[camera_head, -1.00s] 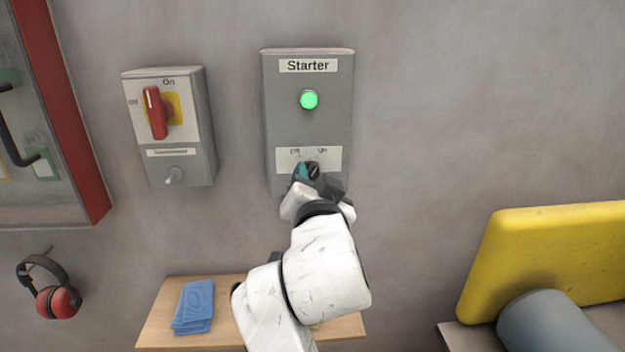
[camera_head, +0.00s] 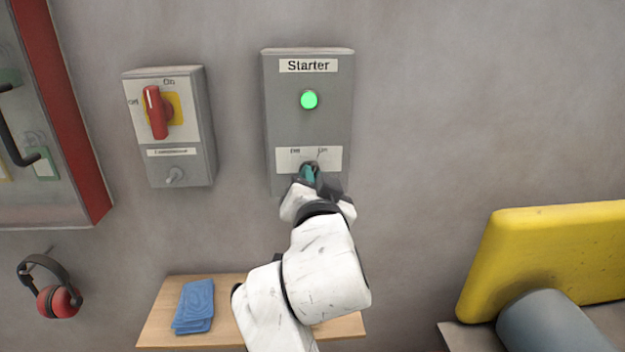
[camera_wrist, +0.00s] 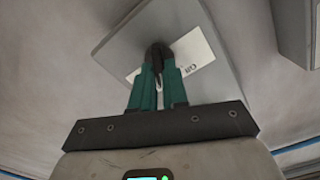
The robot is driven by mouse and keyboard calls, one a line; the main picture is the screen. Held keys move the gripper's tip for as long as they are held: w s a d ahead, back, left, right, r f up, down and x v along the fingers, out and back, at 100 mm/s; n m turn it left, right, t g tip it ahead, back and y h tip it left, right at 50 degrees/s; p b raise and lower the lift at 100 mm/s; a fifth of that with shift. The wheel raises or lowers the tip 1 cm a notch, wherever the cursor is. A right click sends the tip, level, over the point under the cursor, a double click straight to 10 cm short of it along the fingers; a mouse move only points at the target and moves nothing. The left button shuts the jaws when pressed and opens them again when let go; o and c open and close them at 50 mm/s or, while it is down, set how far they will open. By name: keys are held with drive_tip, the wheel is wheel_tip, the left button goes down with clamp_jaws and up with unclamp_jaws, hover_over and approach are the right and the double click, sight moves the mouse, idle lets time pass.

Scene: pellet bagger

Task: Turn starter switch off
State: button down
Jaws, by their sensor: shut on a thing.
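The grey starter box (camera_head: 308,128) is on the wall, with a "Starter" label at its top and a lit green lamp (camera_head: 309,99). Its lower white plate (camera_head: 290,160) carries Off on the left and On on the right. My gripper (camera_head: 308,173) is at this plate. In the wrist view its green fingers (camera_wrist: 158,72) are shut on the dark switch knob (camera_wrist: 157,56). The knob is mostly hidden by my gripper in the head view, so I cannot tell exactly where it points.
A grey box with a red rotary handle (camera_head: 155,112) is on the wall to the left. Below are a wooden shelf (camera_head: 160,325) with blue cloths (camera_head: 194,305) and red ear defenders (camera_head: 58,300). A yellow machine part (camera_head: 550,255) stands at the right.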

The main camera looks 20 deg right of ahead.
drive_tip(key=n+p, duration=0.5)
drive_tip(key=n, duration=0.6)
drive_tip(key=shift+a, duration=0.2)
drive_tip(key=shift+n, duration=0.3)
drive_tip(key=c, duration=1.1)
unclamp_jaws()
drive_tip(key=shift+w, duration=0.1)
drive_tip(key=shift+c, duration=0.2)
drive_tip(key=b+v, duration=0.2)
drive_tip(key=v, duration=0.8)
drive_tip(key=shift+s+a, duration=0.15)
drive_tip(key=shift+s, duration=0.25)
